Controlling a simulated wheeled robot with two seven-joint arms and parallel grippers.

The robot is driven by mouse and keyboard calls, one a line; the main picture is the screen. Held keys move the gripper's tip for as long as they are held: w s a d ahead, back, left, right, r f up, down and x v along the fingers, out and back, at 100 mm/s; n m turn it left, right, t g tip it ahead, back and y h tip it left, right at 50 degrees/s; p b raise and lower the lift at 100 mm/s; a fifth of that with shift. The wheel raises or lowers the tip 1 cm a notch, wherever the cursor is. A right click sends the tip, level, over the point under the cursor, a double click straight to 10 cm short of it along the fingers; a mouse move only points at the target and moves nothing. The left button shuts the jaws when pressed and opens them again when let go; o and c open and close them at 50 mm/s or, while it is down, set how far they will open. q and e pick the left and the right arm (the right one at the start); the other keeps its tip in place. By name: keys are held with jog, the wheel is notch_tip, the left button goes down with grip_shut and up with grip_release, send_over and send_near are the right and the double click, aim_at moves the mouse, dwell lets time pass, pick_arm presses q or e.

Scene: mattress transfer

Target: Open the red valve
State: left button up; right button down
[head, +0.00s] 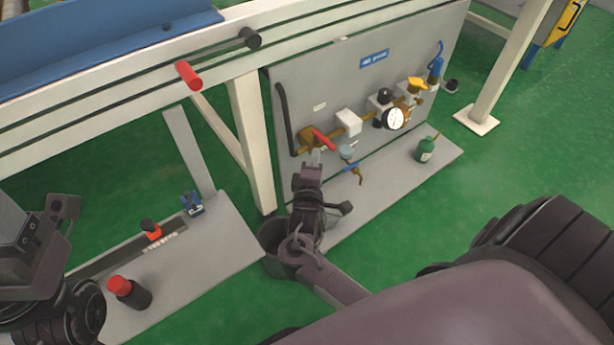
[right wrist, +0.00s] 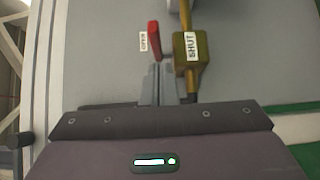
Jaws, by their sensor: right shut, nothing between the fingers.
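The red valve handle (head: 323,139) sits on a brass valve body (head: 307,139) at the left end of the pipe on the grey panel. In the head view it slants down to the right, across the pipe's line. In the right wrist view the red handle (right wrist: 153,40) stands left of the brass body (right wrist: 188,50), between an OPEN label and a SHUT label. My right gripper (head: 315,157) is shut and empty, its fingertips (right wrist: 158,70) just below the handle; I cannot tell if they touch. My left gripper (head: 38,235) is at the lower left, its fingers unclear.
The panel also carries a white box (head: 348,123), a gauge (head: 393,118) and a yellow handle (head: 417,84). A green bottle (head: 426,149) stands on the base plate. A cream frame post (head: 252,140) stands left of the panel. A dark bin (head: 272,240) is below my right arm.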

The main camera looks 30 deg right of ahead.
jog(key=shift+w+d, duration=0.1)
jog(key=shift+d, duration=0.9)
